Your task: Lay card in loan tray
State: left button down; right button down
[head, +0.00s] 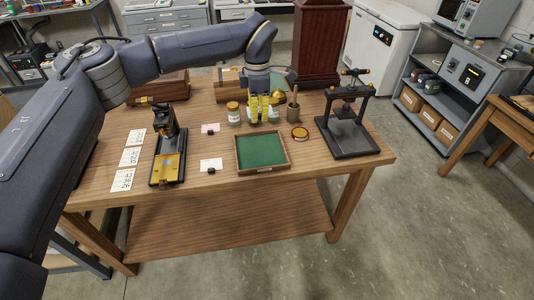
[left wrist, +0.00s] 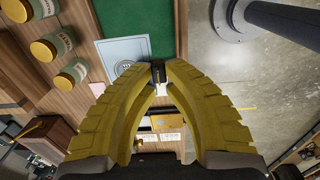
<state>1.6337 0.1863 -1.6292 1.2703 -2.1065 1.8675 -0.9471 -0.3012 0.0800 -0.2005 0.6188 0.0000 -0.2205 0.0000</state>
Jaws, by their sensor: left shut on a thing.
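My left gripper (head: 262,118) reaches in over the back of the bench, behind and above the tray in the head view. In the left wrist view its yellow fingers (left wrist: 158,72) are shut on a small dark block at the edge of a pale blue card (left wrist: 122,52) with a round emblem. This card overlaps the green tray floor in that view; its height above the tray is hard to tell. In the head view I cannot make it out clearly near the fingers. The loan tray (head: 289,160), wooden-rimmed with green lining, looks empty. My right gripper is not in view.
A white card (head: 211,163) and a pink card (head: 210,127) lie left of the tray. A brass-plated device (head: 168,168) and number sheets (head: 127,157) are farther left. A black press (head: 350,137) stands right; a jar (head: 234,117) stands behind.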

aim_at(260, 163)
pick_arm(q)
notch_tip(260, 163, down, 20)
jog(key=shift+r, duration=0.2)
dwell(0.5)
jog(key=shift+f, duration=0.15)
jog(key=c, duration=1.7)
grip_release()
notch_tip(260, 163, up, 12)
jog(key=shift+s+r, duration=0.1)
jog(key=shift+r, duration=0.1)
